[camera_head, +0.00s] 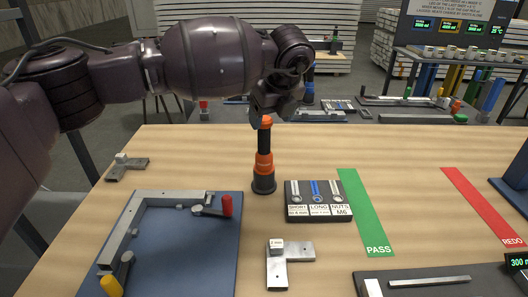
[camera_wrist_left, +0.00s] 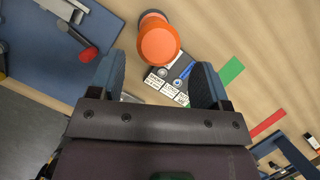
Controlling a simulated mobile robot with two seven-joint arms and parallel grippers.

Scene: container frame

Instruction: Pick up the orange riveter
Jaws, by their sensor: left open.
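The orange riveter (camera_head: 264,163) stands upright on the wooden table, with a black base, an orange middle, a black upper part and an orange tip. My left gripper (camera_head: 272,112) is just above its top in the head view, pointing down. In the left wrist view the riveter (camera_wrist_left: 158,42) shows from above, beyond and roughly between the open fingers of the left gripper (camera_wrist_left: 155,85). The fingers hold nothing. Whether they touch the riveter's tip cannot be told. My right gripper does not show.
A blue fixture board (camera_head: 170,235) with a metal frame and clamps lies left. A parts tray (camera_head: 318,215) sits close right of the riveter. A metal bracket (camera_head: 288,270) lies in front, another bracket (camera_head: 127,167) at back left. Green PASS (camera_head: 365,215) and red REDO (camera_head: 485,210) strips lie right.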

